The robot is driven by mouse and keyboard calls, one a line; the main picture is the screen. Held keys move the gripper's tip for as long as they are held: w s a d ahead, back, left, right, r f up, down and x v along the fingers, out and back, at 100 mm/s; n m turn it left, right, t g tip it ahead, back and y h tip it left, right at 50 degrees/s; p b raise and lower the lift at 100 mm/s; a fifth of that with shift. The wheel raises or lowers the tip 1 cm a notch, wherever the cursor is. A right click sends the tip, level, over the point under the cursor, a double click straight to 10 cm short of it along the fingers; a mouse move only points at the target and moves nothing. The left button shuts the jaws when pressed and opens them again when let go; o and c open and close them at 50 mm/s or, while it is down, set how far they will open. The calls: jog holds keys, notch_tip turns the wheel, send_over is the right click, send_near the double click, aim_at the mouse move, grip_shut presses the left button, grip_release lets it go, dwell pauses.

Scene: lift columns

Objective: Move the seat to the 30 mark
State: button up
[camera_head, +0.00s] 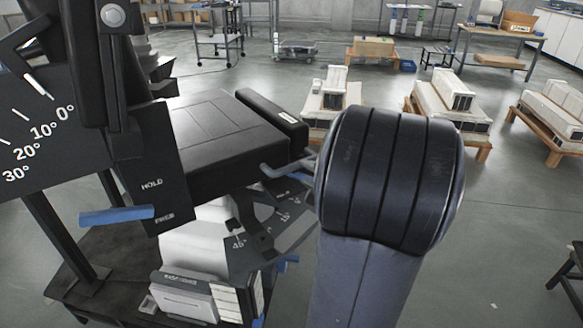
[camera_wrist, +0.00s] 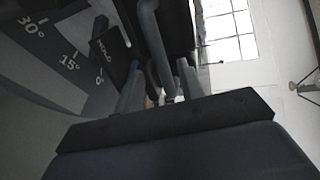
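The black padded seat (camera_head: 225,135) is left of centre in the head view. Below it is a dark scale plate (camera_head: 275,215) with angle marks; its pointer reading is unclear. The wrist view shows a scale plate (camera_wrist: 60,50) with marks 30°, 15° and 0, beside a HOLD plate (camera_wrist: 108,47). A grey-blue lever (camera_head: 284,168) sticks out at the seat's right side. In the wrist view my gripper (camera_wrist: 160,88) has its fingers apart, with a grey bar (camera_wrist: 152,40) reaching between them; contact cannot be told. In the head view my arm hides my gripper.
A larger plate (camera_head: 30,140) marked 0° to 30° stands at the left. Near it are a HOLD/FREE plate (camera_head: 155,195) and a blue lever (camera_head: 116,215). White stacked blocks on wooden pallets (camera_head: 440,110) stand behind. Floor at the right is mostly free.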

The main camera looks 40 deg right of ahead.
aim_at(296, 168)
jog(key=x, duration=0.6)
jog(key=shift+w+f, duration=0.1)
jog(key=shift+w, duration=0.2)
grip_shut()
